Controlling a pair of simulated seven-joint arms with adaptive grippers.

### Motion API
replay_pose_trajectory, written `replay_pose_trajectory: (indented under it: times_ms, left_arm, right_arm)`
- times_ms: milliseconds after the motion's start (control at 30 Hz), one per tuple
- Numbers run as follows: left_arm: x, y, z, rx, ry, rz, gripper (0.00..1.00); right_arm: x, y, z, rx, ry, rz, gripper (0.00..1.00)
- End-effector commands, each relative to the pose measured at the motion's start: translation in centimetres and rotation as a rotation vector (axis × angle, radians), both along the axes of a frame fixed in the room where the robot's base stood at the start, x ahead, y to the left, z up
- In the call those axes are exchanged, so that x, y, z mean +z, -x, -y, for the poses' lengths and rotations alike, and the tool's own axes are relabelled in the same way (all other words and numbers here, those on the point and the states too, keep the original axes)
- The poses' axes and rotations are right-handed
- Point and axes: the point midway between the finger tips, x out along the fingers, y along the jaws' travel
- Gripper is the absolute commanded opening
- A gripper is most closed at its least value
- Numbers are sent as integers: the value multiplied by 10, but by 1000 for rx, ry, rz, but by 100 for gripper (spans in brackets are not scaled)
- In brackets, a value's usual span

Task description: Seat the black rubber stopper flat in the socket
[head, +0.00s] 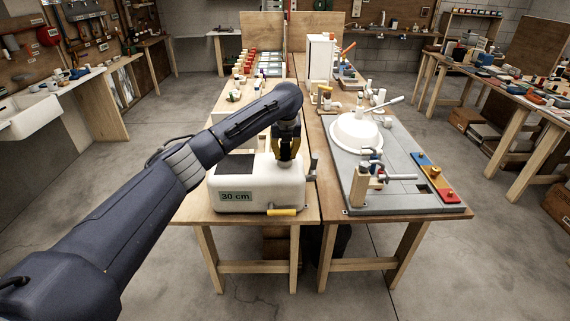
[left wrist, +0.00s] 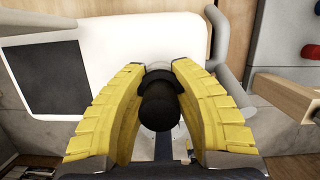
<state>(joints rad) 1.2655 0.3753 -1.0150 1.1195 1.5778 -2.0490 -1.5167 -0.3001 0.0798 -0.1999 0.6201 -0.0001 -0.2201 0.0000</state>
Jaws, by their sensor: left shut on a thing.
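My left gripper (head: 288,158) points down over the right part of a white tank (head: 262,196) with a green "30 cm" label. In the left wrist view, the yellow fingers of the gripper (left wrist: 163,75) are shut on a black rubber stopper (left wrist: 159,108). The stopper has a round knob facing the camera and a wider dark part beyond it. The socket cannot be made out; the fingers and stopper cover the area below. I cannot tell whether the stopper touches the tank. My right gripper is not in view.
A dark panel (head: 236,165) lies on the tank's top left. A grey lever (head: 313,166) stands at its right side and a yellow handle (head: 282,212) at its front. The right table holds a grey board (head: 403,200) with a white round basin (head: 356,131) and clamps.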

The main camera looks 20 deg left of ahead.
Motion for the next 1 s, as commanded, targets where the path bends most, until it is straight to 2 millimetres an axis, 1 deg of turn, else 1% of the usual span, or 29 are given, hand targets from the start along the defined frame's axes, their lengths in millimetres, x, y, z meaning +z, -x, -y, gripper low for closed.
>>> replay_pose_trajectory:
  times_ms: [367, 400, 600, 1000]
  left_arm:
    - [-4, 0, 0, 0, 0, -2, 0]
    - [-4, 1, 0, 0, 0, -2, 28]
    - [-5, 1, 0, 0, 0, -3, 52]
    - [-2, 0, 0, 0, 0, -1, 52]
  right_arm:
    - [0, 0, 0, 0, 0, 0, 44]
    - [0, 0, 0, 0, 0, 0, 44]
    - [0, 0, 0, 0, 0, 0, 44]
    - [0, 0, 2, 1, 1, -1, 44]
